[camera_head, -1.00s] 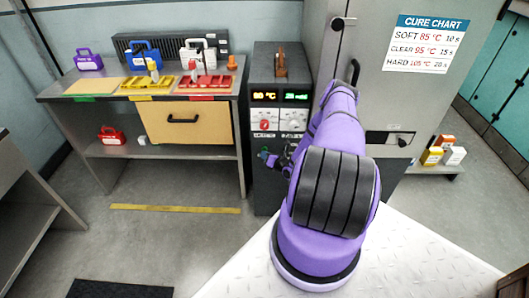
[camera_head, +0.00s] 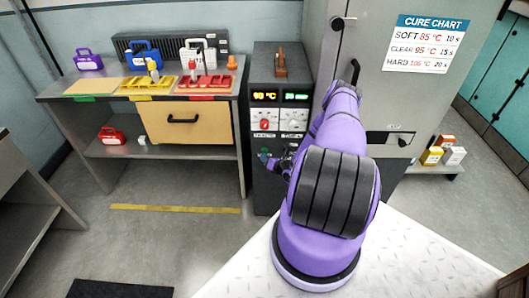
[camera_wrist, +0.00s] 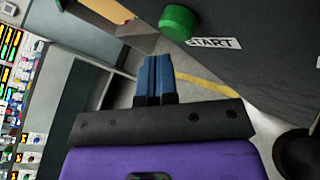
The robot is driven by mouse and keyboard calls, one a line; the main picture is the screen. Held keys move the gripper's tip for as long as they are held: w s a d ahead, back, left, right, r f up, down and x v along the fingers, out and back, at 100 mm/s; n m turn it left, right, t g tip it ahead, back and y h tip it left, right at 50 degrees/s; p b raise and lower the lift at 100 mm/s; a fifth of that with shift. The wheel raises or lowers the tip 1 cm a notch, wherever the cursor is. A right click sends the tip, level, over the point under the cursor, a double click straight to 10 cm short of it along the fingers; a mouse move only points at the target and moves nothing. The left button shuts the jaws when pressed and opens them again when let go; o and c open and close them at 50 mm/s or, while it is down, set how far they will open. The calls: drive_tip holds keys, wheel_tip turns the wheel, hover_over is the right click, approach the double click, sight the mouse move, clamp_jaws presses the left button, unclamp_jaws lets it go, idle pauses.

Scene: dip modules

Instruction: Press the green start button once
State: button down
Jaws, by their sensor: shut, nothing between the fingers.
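The green start button (camera_wrist: 177,22) is a round cap standing out from a dark grey panel in the wrist view, beside a white START label (camera_wrist: 214,43). My gripper (camera_wrist: 158,57) has two blue fingers pressed together with nothing between them. In the wrist view the fingertips point toward the button, with a small gap between them. In the head view my gripper (camera_head: 272,161) is small and dark at the front of the grey control cabinet (camera_head: 272,190), below its dials. The button is hard to make out there.
The cabinet has two lit displays (camera_head: 265,96) and white dial plates with a red knob (camera_head: 265,125). A workbench (camera_head: 205,157) with trays and coloured cases stands at left. A large grey oven cabinet (camera_head: 390,95) with a cure chart (camera_head: 427,44) stands at right.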

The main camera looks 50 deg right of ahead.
drive_tip(key=shift+s+a, duration=1.65)
drive_tip(key=shift+a, duration=0.25)
